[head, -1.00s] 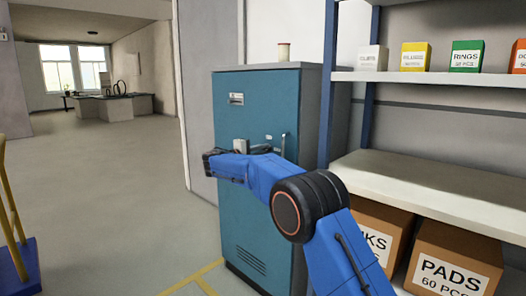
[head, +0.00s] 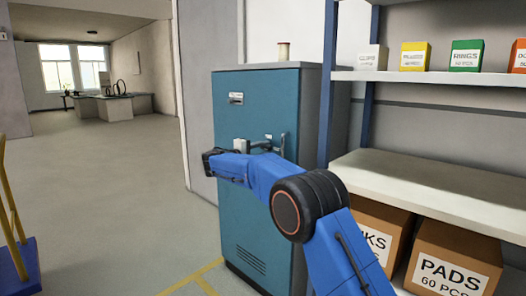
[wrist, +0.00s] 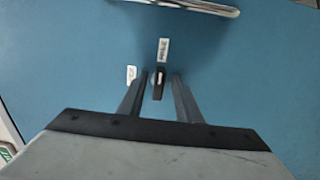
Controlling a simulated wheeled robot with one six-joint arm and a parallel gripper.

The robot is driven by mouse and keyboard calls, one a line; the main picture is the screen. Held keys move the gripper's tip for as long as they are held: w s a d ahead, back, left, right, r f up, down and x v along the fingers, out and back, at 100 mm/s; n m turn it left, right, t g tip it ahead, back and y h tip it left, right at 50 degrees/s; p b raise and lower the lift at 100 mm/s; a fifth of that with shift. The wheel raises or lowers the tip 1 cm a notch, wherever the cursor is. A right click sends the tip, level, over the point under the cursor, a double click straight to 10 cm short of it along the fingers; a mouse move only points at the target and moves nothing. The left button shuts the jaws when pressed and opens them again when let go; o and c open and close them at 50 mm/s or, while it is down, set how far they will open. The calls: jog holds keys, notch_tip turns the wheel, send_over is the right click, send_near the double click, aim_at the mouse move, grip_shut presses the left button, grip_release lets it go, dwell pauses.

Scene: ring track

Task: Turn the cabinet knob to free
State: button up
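The blue cabinet (head: 258,100) stands ahead, its door closed. In the wrist view, the small dark knob (wrist: 158,83) sits on the cabinet face, its long side roughly upright in the picture and in line with the white label (wrist: 163,50) above it. A second white label (wrist: 131,75) lies to its left; I cannot read either surely. My gripper (wrist: 159,77) is open, one finger on each side of the knob, with a gap visible on both sides. In the head view, my arm hides the knob.
A metal door handle (head: 283,145) is close to my gripper; it also crosses the top of the wrist view (wrist: 200,7). A shelf (head: 430,185) with boxes stands close on the right.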

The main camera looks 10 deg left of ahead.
jog(key=shift+s, duration=0.1)
jog(key=v, duration=1.7)
jog(key=shift+s+a, duration=0.1)
jog(key=shift+a, duration=0.05)
